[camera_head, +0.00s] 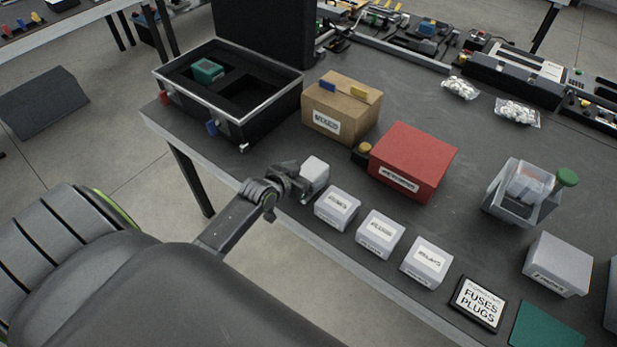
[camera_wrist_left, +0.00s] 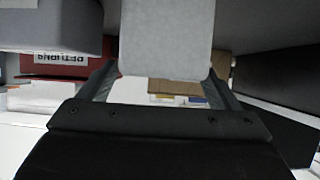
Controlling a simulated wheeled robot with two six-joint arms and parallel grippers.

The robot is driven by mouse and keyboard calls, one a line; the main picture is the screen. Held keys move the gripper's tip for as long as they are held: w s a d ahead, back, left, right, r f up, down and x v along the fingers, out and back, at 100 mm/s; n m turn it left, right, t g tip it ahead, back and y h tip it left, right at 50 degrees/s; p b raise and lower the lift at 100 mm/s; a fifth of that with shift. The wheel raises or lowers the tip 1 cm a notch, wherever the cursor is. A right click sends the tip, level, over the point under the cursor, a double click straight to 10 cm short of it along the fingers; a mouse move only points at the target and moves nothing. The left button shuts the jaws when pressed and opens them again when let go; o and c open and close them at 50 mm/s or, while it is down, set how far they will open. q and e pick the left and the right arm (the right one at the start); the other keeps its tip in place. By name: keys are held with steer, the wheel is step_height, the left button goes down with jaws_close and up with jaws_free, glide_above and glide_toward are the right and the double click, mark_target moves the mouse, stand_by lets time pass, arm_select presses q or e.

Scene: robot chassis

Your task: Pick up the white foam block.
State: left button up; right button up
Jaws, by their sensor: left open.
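The white foam block (camera_head: 315,170) is a small pale block near the table's front edge, left of the row of labelled white boxes. My left gripper (camera_head: 296,182) is right at its left side, with the jaws open. In the left wrist view the block (camera_wrist_left: 167,38) fills the upper middle as a pale grey face. The open fingers (camera_wrist_left: 160,88) stand to either side of its lower part. I cannot tell whether they touch it. My right gripper is not in view.
Several labelled white boxes (camera_head: 337,208) stand close on the right along the front edge. Behind are a cardboard box (camera_head: 341,108), a red box (camera_head: 412,161) and an open black case (camera_head: 228,92).

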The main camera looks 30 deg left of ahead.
arm_select(q)
steer(key=shift+x, duration=1.05)
steer(key=shift+c, duration=0.4)
steer(key=c, duration=1)
